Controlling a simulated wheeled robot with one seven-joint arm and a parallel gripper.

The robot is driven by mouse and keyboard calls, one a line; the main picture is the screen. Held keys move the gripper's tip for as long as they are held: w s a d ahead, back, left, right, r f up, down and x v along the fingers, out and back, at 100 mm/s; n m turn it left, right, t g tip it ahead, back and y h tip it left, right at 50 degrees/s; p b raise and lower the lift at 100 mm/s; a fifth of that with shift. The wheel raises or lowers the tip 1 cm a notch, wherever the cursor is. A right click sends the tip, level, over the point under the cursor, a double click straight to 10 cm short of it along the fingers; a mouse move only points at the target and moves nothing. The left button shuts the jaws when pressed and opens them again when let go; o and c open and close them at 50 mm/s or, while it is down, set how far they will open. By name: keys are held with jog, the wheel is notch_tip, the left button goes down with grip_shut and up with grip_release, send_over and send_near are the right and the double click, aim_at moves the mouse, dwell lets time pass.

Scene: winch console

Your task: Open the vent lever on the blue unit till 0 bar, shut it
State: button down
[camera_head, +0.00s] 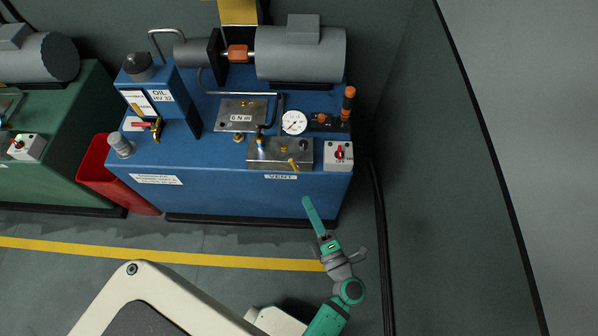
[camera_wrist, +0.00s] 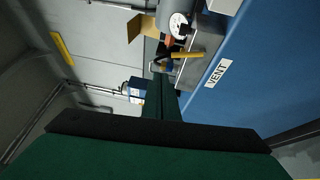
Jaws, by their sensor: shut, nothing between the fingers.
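The blue unit (camera_head: 235,180) stands at the upper middle of the head view. Its yellow vent lever (camera_head: 293,163) sits on the front of a metal block (camera_head: 266,152), above the VENT label (camera_head: 280,177). The lever also shows in the wrist view (camera_wrist: 187,55), sticking out to the side past the fingertips. The white round gauge (camera_head: 294,122) is behind the block; it shows in the wrist view (camera_wrist: 179,24), but its reading is too small to tell. My green gripper (camera_head: 306,199) is shut and empty, in front of the unit, below the VENT label and apart from the lever.
A red switch (camera_head: 340,154) is on a grey box right of the block. An orange-topped handle (camera_head: 348,98) stands behind it. A red bin (camera_head: 112,175) and a green unit (camera_head: 70,150) are at left. The floor right of the unit is clear except for dark cables.

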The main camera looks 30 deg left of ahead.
jog(key=w+d+n+g+h, duration=0.1)
jog(key=w+d+n+g, duration=0.2)
jog(key=n, duration=0.1)
send_near(294, 166)
jog(key=x, duration=0.6)
jog(key=shift+w+a+r, duration=0.1)
jog(key=shift+a+r, duration=0.05)
jog(key=shift+a, duration=0.1)
